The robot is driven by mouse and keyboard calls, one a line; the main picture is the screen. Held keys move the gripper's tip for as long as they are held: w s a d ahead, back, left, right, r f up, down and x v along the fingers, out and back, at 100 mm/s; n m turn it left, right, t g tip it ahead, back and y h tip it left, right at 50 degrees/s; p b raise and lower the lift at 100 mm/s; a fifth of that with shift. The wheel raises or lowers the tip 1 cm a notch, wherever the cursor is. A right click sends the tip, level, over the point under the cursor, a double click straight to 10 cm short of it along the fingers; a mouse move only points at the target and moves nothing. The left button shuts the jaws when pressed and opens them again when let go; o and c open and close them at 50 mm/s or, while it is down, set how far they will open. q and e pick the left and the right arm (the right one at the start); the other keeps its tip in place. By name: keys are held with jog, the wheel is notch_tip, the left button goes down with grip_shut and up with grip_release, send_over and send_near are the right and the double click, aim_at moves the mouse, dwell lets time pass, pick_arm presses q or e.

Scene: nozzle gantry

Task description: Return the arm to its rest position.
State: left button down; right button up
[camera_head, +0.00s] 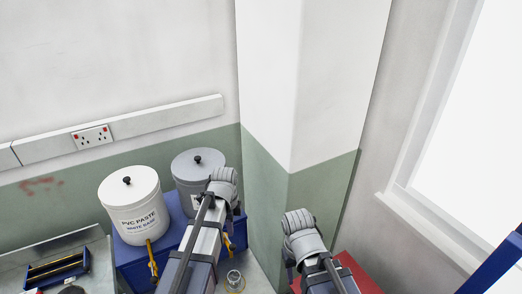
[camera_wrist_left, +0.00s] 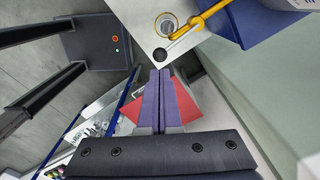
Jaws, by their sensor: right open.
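My left arm (camera_head: 205,230) reaches up from the bottom in the head view, with its grey rounded joint beside the grey container. My left gripper (camera_wrist_left: 160,72) shows in the left wrist view, its two purple-blue fingers together with nothing seen between them. Its tips appear near the black ball of a yellow tap (camera_wrist_left: 210,12), though contact cannot be told. My right arm (camera_head: 305,245) stands to the right in the head view, its rounded joint in front of the pillar. I cannot see the right gripper's fingers.
A white PVC paste container (camera_head: 133,200) and a grey container (camera_head: 196,165) stand on a blue stand (camera_head: 129,262). A clear cup (camera_head: 234,278) is on the surface right of my left arm; it also shows in the wrist view (camera_wrist_left: 166,24). A red surface (camera_head: 360,275) lies right.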

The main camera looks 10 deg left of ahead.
pick_arm(q)
jog(key=s+d+f+n+b, duration=0.3)
jog(key=s+f+n+b, duration=0.1)
jog(key=f+b, duration=0.3)
jog(key=s+d+f+n+b, duration=0.4)
jog(key=s+f+n+b, duration=0.1)
jog(key=f+b, duration=0.2)
jog(key=s+d+f+n+y+b, duration=0.1)
jog(key=s+d+f+n+b, duration=0.2)
jog(key=f+b, duration=0.4)
jog(key=shift+s+d+f+n+b, duration=0.3)
jog(key=shift+s+n, duration=0.4)
jog(key=shift+s, duration=0.45)
jog(key=shift+r, duration=0.1)
jog(key=w+a+r+n+p, duration=0.1)
jog(key=w+a+r+p, duration=0.2)
jog(key=r+p, duration=0.4)
jog(key=w+a+r+n+p, duration=0.2)
jog(key=w+a+r+p, duration=0.2)
jog(key=w+r+p, duration=0.2)
jog(key=w+a+r+n+h+p, duration=0.1)
jog(key=w+a+r+p, duration=0.2)
jog(key=r+p, duration=0.7)
jog(key=shift+w+a+n, duration=0.3)
jog(key=shift+w, duration=0.85)
notch_tip(320, 180, down, 7)
jog(key=b, duration=0.6)
jog(key=shift+r, duration=0.2)
